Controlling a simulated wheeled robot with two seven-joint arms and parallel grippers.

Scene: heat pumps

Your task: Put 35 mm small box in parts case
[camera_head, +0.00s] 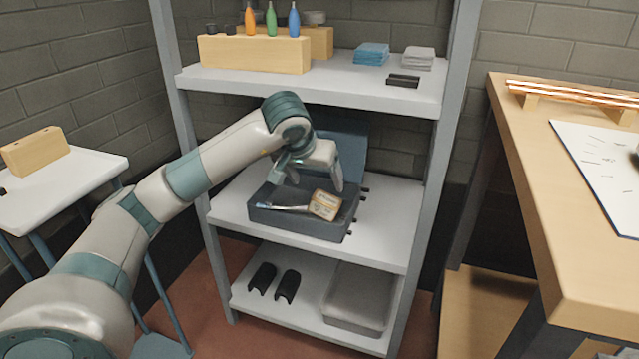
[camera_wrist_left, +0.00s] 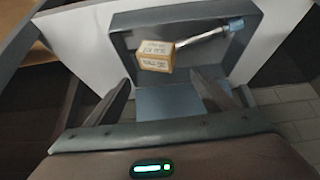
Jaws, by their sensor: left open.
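The small box (camera_head: 324,205), tan with a white printed label, is in the grey parts case (camera_head: 298,226) on the middle shelf. It sits towards the case's right end and looks tilted. In the left wrist view the small box (camera_wrist_left: 156,56) also lies within the case (camera_wrist_left: 121,42), in front of the fingers and apart from them. My left gripper (camera_head: 308,181) is open and empty above the back of the case; its fingers show apart in the left wrist view (camera_wrist_left: 165,98). The case's blue lid (camera_head: 345,140) stands open behind. My right gripper is in neither view.
A tool with a light shaft and blue end (camera_head: 285,207) lies in the case beside the box. Small dark pieces (camera_head: 358,211) lie right of the case. A workbench (camera_head: 520,125) stands at right.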

